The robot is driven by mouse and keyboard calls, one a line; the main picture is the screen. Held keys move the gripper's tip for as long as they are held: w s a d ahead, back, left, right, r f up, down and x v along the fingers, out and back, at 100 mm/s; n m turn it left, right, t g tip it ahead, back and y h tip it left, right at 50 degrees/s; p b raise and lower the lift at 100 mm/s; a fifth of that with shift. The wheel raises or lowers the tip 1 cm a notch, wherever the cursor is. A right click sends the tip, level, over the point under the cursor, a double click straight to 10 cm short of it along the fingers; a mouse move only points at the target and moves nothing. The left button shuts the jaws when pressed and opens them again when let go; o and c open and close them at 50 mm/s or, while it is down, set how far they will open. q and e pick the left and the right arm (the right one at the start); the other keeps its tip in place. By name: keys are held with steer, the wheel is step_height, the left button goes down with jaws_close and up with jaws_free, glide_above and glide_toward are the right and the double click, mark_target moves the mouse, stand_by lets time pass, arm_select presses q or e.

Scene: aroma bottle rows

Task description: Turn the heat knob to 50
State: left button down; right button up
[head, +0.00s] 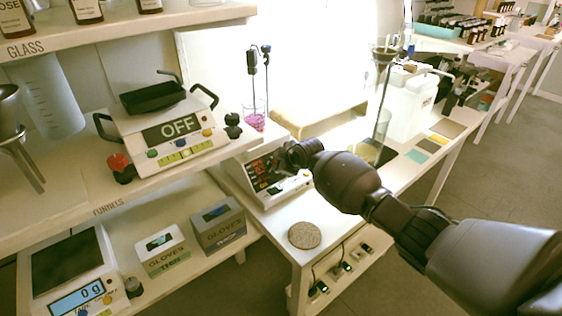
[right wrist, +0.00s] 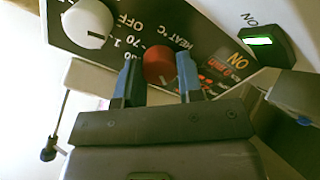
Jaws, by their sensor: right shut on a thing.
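The heat knob (right wrist: 159,64) is red and sits beside the "HEAT °C" lettering on the dark front panel (right wrist: 195,35) of the hotplate. My right gripper (right wrist: 157,78) is shut on it, one blue-tipped finger on each side. In the head view, my right gripper (head: 287,157) is at the front of the white hotplate (head: 270,197) and hides the knob. The red display (head: 262,172) is lit, but I cannot read its number. The scale around the knob is partly covered, so I cannot tell its exact setting. My left gripper is not in view.
A white knob (right wrist: 88,22) and a green-lit ON switch (right wrist: 260,41) flank the heat knob. A beaker of pink liquid (head: 254,121) stands behind the panel. A round cork mat (head: 304,235) lies in front.

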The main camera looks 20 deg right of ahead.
steer(key=m, duration=0.3)
steer(key=shift+r+p, duration=0.15)
steer(key=shift+p, duration=0.25)
steer(key=m+p, duration=0.1)
steer(key=m, duration=0.2)
steer(key=m+p, duration=0.1)
steer(key=m, duration=0.3)
steer(key=shift+m, duration=0.8)
steer(key=shift+m+p, duration=0.3)
steer(key=shift+m, duration=0.3)
steer(key=shift+d+m, duration=0.1)
steer(key=shift+m, duration=0.6)
steer(key=shift+f, duration=0.2)
